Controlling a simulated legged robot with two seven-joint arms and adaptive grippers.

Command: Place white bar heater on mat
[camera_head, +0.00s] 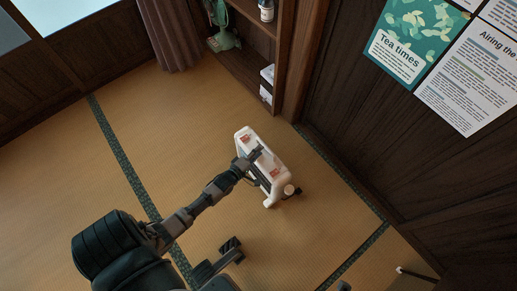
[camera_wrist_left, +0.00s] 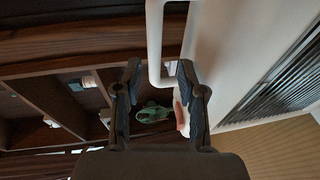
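The white bar heater (camera_head: 244,138) stands on the tatami floor in the middle of the head view, with reddish labels and a dark grille on its side. In the left wrist view its white body and dark grille (camera_wrist_left: 285,85) fill the upper right, and a white handle (camera_wrist_left: 155,40) bends down between the fingers. My left gripper (camera_head: 256,156) is at the heater's side; in the wrist view it is open (camera_wrist_left: 158,105), with a gap between the fingers and the handle. I cannot tell if a finger touches it. I cannot make out a separate mat; the tatami mats (camera_head: 75,160) have green borders.
A wooden shelf (camera_head: 245,75) with a green object (camera_head: 223,38) stands behind the heater. A dark wooden wall (camera_head: 350,130) with posters is at the right. A curtain (camera_head: 175,35) hangs at the back. Bare tatami lies left and below right of the heater.

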